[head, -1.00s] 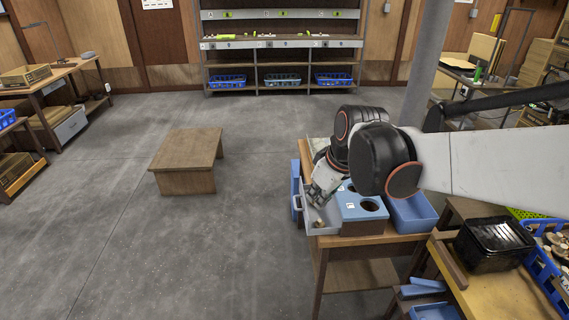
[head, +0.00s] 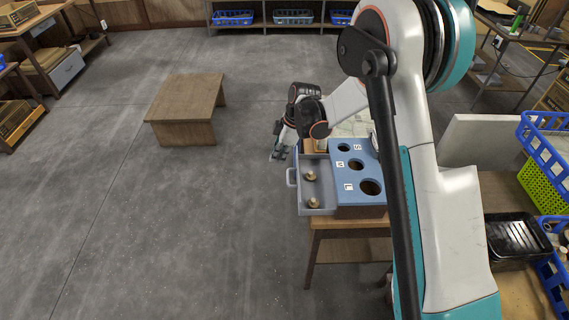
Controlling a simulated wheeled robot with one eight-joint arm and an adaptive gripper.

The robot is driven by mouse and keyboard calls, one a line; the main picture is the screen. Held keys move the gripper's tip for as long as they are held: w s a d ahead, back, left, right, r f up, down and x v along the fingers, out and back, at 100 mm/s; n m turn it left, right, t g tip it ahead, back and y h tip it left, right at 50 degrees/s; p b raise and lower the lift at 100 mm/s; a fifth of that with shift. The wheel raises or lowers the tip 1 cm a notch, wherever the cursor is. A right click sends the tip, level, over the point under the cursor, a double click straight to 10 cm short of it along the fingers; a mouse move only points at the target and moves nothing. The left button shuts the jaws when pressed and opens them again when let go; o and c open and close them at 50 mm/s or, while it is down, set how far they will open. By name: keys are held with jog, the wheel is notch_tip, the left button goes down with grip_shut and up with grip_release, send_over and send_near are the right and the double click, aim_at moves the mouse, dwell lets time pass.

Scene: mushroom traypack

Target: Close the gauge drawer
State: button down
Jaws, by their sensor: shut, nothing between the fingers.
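The gauge box (head: 347,196) is a blue block with several round holes and letter labels, standing on a wooden table. Its grey drawer (head: 325,189) is open, sticking out to the left, with a pale handle (head: 291,178) on its left face. Two small brownish mushrooms (head: 311,175) lie in the drawer. My gripper (head: 276,156) is shut and empty, pointing down beyond the drawer's far left corner. It appears apart from the handle. My arm hides the right side of the gauge box.
A low wooden platform (head: 185,112) stands on the floor to the left. The floor left of the drawer is clear. At right are a black tray (head: 517,238) and a blue crate (head: 545,150).

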notch_tip(320, 180, down, 10)
jog(key=b, duration=0.3)
jog(key=shift+w+d+r, duration=0.15)
jog(key=shift+d+r, duration=0.1)
jog(key=shift+d, duration=0.1)
jog(key=shift+d, duration=0.15)
jog(key=b, duration=0.2)
send_over(314, 184)
jog(key=shift+d, duration=0.1)
dwell(0.4)
